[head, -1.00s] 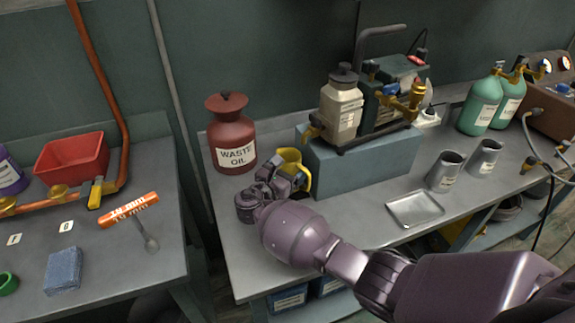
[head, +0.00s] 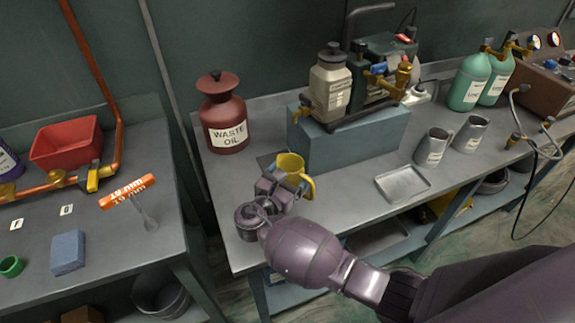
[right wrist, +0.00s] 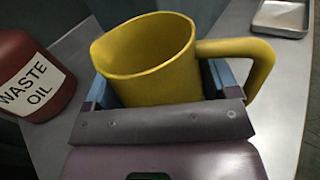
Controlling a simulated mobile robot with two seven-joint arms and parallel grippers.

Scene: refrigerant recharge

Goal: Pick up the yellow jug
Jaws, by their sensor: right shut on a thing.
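The yellow jug (head: 291,166) is an open-topped jug with a handle on its right side, upright near the front left part of the right bench. It also fills the middle of the right wrist view (right wrist: 150,65). My right gripper (head: 279,179) is shut on the jug, with a finger on each side of its body; the handle is outside the fingers. The jug's base is hidden behind the gripper, so I cannot tell whether it touches the bench. My left gripper does not show.
A red waste oil can (head: 225,115) stands behind and left of the jug. A blue-grey block (head: 350,140) with a pump and cream bottle (head: 330,87) is to the right. A metal tray (head: 402,183) and two metal jugs (head: 433,147) stand farther right.

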